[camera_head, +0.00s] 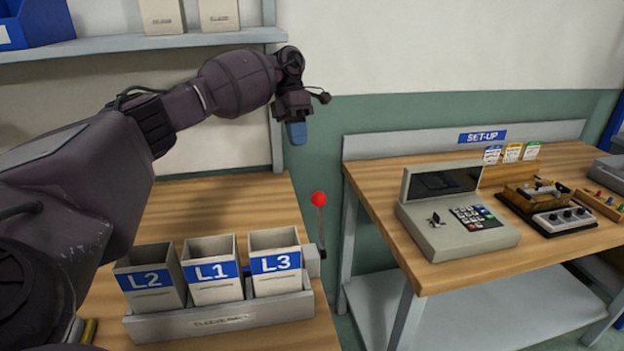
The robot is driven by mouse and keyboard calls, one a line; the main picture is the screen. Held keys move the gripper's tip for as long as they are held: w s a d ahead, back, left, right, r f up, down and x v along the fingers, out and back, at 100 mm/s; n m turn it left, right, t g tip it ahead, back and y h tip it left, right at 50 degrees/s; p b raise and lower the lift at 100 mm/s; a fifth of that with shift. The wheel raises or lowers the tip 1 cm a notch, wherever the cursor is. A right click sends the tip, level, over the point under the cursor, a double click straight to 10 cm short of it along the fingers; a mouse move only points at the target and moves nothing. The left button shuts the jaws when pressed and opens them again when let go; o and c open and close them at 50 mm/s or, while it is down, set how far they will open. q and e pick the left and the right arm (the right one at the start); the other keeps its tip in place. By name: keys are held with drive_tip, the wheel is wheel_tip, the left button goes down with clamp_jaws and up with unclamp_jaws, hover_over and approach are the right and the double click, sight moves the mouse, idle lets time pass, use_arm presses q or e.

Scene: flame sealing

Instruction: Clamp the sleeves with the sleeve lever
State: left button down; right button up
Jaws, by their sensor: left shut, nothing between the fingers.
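The sleeve lever (319,222) has a red knob and stands upright at the right end of the sleeve rack (222,323). Three grey sleeves stand in the rack, labelled L2 (155,300), L1 (217,293) and L3 (276,284) from left to right. I cannot tell from here how tightly the rack holds them. My left gripper (297,133) is shut and empty, with blue fingertips pointing down. It hangs above and a little left of the red knob, apart from it. My right gripper is not in view.
The rack stands on a wooden bench whose right edge lies close by the lever. A second bench (440,262) at right bears a grey keypad machine (455,238) and a device with knobs (560,220). A shelf (140,42) with boxes hangs above left.

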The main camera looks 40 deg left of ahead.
use_arm(q)
drive_tip(key=shift+s, duration=0.1)
drive_tip(key=s+d+f+p, duration=0.1)
drive_tip(key=s+d+f, duration=0.3)
drive_tip(key=d+f, duration=0.3)
drive_tip(key=shift+d+f+p, duration=0.15)
drive_tip(key=shift+f+p, duration=0.25)
drive_tip(key=shift+f, duration=0.2)
idle(0.4)
